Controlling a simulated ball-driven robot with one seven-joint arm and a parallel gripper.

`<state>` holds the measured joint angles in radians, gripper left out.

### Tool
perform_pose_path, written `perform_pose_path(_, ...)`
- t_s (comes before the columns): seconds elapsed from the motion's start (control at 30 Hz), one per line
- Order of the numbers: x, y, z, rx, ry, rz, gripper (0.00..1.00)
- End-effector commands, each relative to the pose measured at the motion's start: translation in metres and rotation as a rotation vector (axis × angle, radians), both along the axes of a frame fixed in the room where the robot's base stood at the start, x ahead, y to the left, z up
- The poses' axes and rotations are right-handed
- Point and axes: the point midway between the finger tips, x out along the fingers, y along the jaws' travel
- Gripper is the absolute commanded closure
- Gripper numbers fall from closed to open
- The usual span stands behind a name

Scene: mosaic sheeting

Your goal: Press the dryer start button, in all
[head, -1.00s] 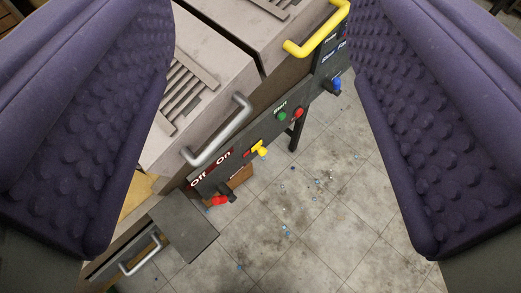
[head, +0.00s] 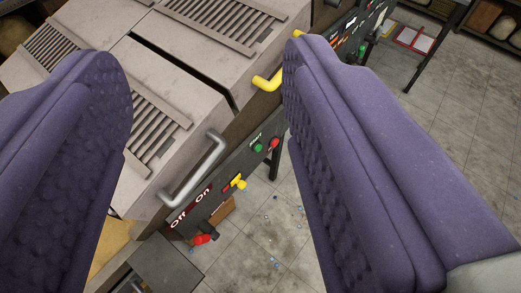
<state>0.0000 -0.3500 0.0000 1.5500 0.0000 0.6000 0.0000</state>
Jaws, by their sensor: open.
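A dark control panel (head: 220,190) runs along the front of a beige machine (head: 180,55). On it is a green button (head: 258,148) with a white label that seems to read "Start". A red button (head: 275,143) sits to its right. My gripper (head: 202,55) is open, its two purple padded fingers wide apart and nothing held. The green button shows between the fingers, closer to the right one, and looks untouched. The right finger hides the panel's upper right part. A second panel (head: 345,45) beyond that finger also carries a green button (head: 362,48).
A silver handle (head: 198,172) and a yellow handle (head: 266,82) stick out from the machine. Tiled floor (head: 250,240) with small debris lies open in front.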

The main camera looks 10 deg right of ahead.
Motion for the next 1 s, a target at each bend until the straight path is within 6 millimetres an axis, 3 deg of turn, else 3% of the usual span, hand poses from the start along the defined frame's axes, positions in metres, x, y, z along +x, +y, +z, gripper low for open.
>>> perform_pose_path(0.03,0.0000,0.0000,0.0000,0.000,0.000,0.000,0.58)
perform_pose_path(0.2,0.0000,0.0000,0.0000,0.000,0.000,0.000,0.97)
perform_pose_path(0.23,0.0000,0.0000,0.0000,0.000,0.000,0.000,1.00)
perform_pose_path(1.0,0.0000,0.0000,0.0000,0.000,0.000,0.000,1.00)
